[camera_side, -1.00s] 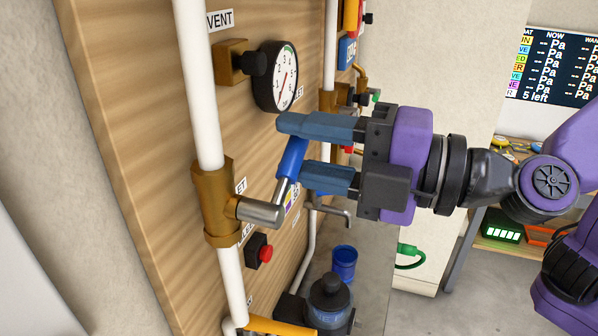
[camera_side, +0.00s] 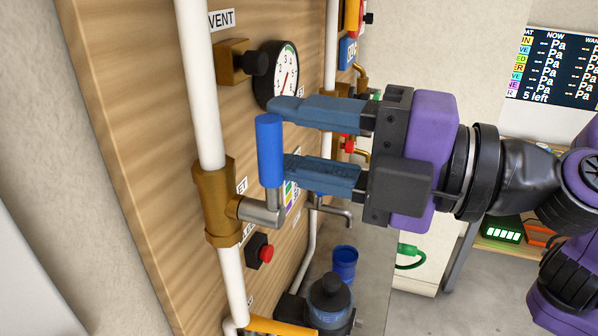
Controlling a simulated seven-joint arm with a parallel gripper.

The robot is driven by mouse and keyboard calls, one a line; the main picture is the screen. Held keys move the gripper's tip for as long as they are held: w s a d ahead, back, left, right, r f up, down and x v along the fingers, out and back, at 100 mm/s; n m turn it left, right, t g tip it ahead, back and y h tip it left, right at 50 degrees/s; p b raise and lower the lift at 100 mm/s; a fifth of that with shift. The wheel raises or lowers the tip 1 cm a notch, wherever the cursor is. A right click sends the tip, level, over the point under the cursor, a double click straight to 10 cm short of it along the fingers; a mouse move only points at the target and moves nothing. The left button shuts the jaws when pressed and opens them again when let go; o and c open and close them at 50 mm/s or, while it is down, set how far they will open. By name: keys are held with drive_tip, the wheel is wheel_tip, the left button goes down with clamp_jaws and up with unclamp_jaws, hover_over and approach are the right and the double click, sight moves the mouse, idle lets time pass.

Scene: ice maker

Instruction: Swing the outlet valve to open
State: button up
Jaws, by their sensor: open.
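The outlet valve is a brass body (camera_side: 215,205) on a white vertical pipe, with a grey metal stem (camera_side: 258,211) reaching right. Its blue handle (camera_side: 270,150) stands upright from the stem's end. The label beside the valve is partly hidden and shows only "ET". My gripper (camera_side: 278,137) is open, with its blue-grey fingers one above the other, just right of the handle. The upper fingertip is near the handle's top and the lower one is near its lower half. I cannot tell whether either finger touches the handle.
A pressure gauge (camera_side: 277,75) sits on the wooden panel (camera_side: 140,130) just above the upper finger. A red button (camera_side: 266,253) is below the valve. A metal spout (camera_side: 337,214), a blue cup (camera_side: 344,262) and a dark bottle (camera_side: 329,300) are lower right.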

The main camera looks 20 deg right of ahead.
sight(280, 147)
drive_tip(key=s, duration=0.1)
drive_tip(key=s+d, duration=0.1)
drive_tip(key=s, duration=0.1)
drive_tip(key=shift+w+d+v, duration=0.1)
drive_tip(key=shift+v, duration=0.75)
drive_tip(key=shift+w+d+v, duration=0.1)
drive_tip(key=shift+v, duration=0.75)
drive_tip(key=s+d+f+m+g+h, duration=0.1)
drive_tip(key=s+d+f+m+g, duration=0.1)
drive_tip(key=d+f+g, duration=0.35)
drive_tip(key=s+d+f+m+g, duration=0.2)
drive_tip(key=f+g, duration=0.4)
drive_tip(key=f, duration=0.3)
drive_tip(key=d+f+m+h, duration=0.5)
drive_tip(key=d, duration=0.6)
drive_tip(key=s+d+f+m+g+h, duration=0.1)
drive_tip(key=d+f+m+h, duration=0.4)
drive_tip(key=d, duration=0.7)
drive_tip(key=shift+d+f+h, duration=0.3)
drive_tip(key=shift+f+h, duration=0.3)
drive_tip(key=shift+f, duration=0.25)
